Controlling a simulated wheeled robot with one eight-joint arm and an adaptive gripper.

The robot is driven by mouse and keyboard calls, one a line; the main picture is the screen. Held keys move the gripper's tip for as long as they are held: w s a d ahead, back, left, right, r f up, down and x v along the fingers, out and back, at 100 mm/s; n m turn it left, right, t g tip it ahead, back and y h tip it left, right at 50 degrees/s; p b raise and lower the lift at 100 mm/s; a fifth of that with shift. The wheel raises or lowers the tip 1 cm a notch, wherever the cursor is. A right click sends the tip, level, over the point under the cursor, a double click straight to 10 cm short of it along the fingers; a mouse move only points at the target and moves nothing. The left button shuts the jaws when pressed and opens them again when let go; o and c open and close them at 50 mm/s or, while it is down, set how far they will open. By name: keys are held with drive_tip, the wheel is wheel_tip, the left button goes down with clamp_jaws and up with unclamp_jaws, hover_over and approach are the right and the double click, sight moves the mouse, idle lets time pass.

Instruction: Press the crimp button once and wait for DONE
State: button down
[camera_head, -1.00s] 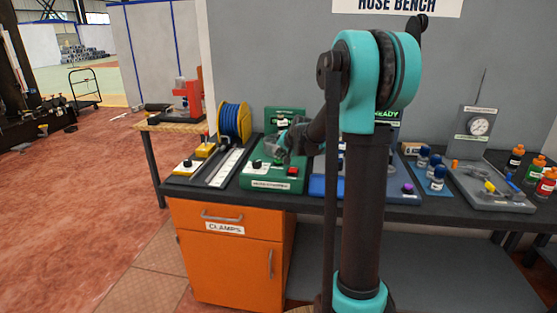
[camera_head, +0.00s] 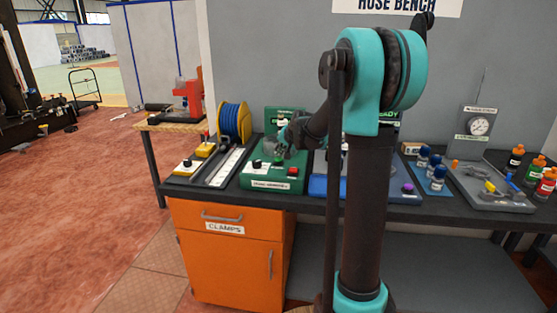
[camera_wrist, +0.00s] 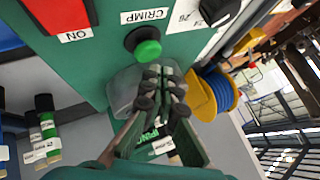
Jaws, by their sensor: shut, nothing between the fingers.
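The crimp machine is a green box (camera_head: 262,182) on the bench, with a small sign or screen (camera_head: 284,114) at its back that is too small to read. In the wrist view its green button (camera_wrist: 148,50) sits in a dark collar beside the CRIMP label (camera_wrist: 144,15). My gripper (camera_wrist: 164,70) is shut and empty, with its fingertips close beside the button. I cannot tell whether they touch it. In the head view my gripper (camera_head: 286,143) is over the machine and hides part of it.
A red ON switch (camera_wrist: 62,12) and a black knob (camera_wrist: 218,10) are on the same panel. A yellow-and-blue hose reel (camera_head: 233,121) stands left of the machine. A blue station (camera_head: 380,190) lies to the right, its display partly hidden by my arm.

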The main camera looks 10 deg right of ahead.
sight(280, 159)
drive_tip(key=shift+r, duration=2.55)
drive_tip(key=s+d+f+n+g+h, duration=0.1)
drive_tip(key=s+f, duration=0.6)
drive_tip(key=s, duration=0.6)
drive_tip(key=s+d+f+n+g+h, duration=0.1)
drive_tip(key=s+f, duration=0.6)
drive_tip(key=s, duration=0.7)
drive_tip(key=s+d+f+n+g, duration=0.2)
drive_tip(key=s+f, duration=0.4)
drive_tip(key=s, duration=0.8)
drive_tip(key=shift+f+n+g+h, duration=0.3)
drive_tip(key=shift+f+n+h, duration=0.1)
drive_tip(key=shift+n, duration=0.3)
